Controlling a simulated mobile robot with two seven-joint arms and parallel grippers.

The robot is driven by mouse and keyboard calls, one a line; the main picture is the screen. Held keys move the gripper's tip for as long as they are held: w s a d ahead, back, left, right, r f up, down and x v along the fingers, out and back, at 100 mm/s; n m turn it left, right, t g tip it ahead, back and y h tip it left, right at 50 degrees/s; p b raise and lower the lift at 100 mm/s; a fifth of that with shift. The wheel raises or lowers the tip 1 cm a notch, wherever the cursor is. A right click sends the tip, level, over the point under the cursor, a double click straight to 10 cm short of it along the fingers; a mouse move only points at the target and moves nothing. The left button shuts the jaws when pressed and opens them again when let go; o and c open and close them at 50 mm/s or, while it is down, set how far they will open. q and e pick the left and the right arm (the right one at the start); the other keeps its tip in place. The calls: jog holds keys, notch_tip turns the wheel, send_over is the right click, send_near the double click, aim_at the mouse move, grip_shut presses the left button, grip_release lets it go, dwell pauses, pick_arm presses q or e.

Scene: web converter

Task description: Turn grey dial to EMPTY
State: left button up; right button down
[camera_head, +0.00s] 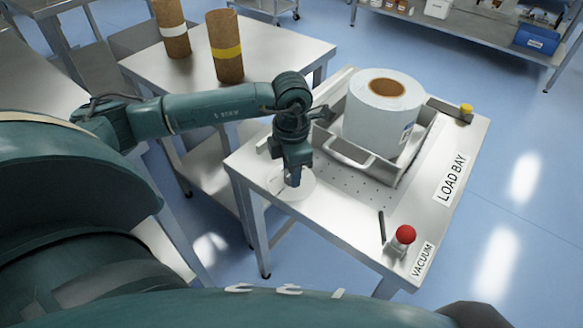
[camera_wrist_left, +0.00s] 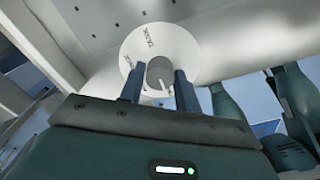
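The grey dial (camera_wrist_left: 160,74) is a short round knob at the middle of a white disc (camera_wrist_left: 158,50) with dark lettering, seen in the left wrist view. The lettering is too small and tilted to read surely, and I cannot tell where the dial points. My left gripper (camera_wrist_left: 160,80) has its two fingers apart, one on each side of the dial; I cannot tell whether they touch it. In the head view the left gripper (camera_head: 293,180) points down over the white disc (camera_head: 305,188) at the table's near left corner and hides the dial. My right gripper is out of view.
On the same metal table (camera_head: 340,210) stand a large white roll (camera_head: 383,110) in a tray, a red button (camera_head: 404,234) by the VACUUM label and a yellow button (camera_head: 466,108). Two brown rolls (camera_head: 226,50) stand on another table behind. Blue floor (camera_head: 510,230) lies open at right.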

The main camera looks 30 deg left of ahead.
pick_arm(q)
jog(key=o, duration=0.4)
notch_tip(320, 180, up, 13)
jog(key=shift+r, duration=0.1)
dwell(0.4)
dwell(0.4)
